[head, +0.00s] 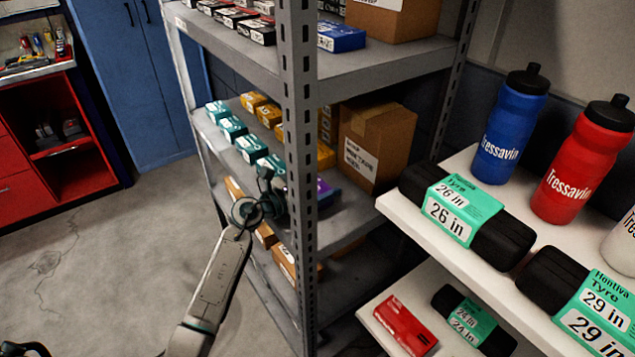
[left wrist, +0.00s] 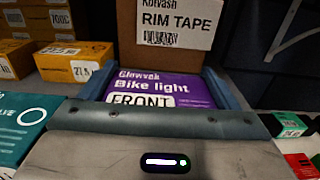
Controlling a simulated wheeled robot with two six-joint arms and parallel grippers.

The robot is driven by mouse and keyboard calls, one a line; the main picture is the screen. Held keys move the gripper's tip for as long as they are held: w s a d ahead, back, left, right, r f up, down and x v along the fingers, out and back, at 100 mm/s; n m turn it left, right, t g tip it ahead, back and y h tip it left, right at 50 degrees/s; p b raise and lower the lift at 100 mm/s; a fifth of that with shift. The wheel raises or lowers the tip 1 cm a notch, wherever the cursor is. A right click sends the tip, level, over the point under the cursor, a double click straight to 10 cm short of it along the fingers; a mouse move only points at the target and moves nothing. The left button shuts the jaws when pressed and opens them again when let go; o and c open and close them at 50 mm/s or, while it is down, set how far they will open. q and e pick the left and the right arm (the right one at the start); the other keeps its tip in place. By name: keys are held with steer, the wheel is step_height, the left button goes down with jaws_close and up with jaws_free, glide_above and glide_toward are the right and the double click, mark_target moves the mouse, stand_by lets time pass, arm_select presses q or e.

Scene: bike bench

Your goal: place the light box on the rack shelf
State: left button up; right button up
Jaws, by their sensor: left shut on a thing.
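The purple bike light box (left wrist: 160,88), marked "FRONT", sits between the two fingers of my left gripper (left wrist: 155,95) in the left wrist view. My left gripper (head: 282,192) is shut on it and reaches into the middle level of the rack. In the head view the purple box (head: 326,194) shows just right of the rack post, which hides part of it. The grey rack shelf (head: 345,215) is below the box. I cannot tell whether the box touches the shelf.
Teal boxes (head: 232,128) and yellow boxes (head: 268,113) stand left of my gripper on the same shelf. A cardboard rim tape box (head: 375,145) stands behind the purple box. The upright rack post (head: 301,150) is close to my gripper. A white shelf (head: 460,255) with bottles and tyres is at right.

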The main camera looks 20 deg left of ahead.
arm_select(q)
steer(key=o, duration=0.9)
arm_select(e)
steer(key=shift+w+r, duration=0.1)
steer(key=shift+w, duration=0.25)
arm_select(q)
steer(key=shift+s+a+f, duration=0.1)
steer(key=shift+s+a, duration=0.35)
steer(key=shift+s, duration=0.1)
steer(key=b+v, duration=0.2)
steer(key=v, duration=0.7)
steer(key=shift+s, duration=0.1)
steer(key=shift+s+a, duration=0.45)
steer(key=shift+s, duration=0.1)
arm_select(e)
steer(key=w+r, duration=0.3)
steer(key=w, duration=0.2)
steer(key=shift+w+a+r, duration=0.25)
steer(key=shift+w+a, duration=0.05)
steer(key=shift+a, duration=0.05)
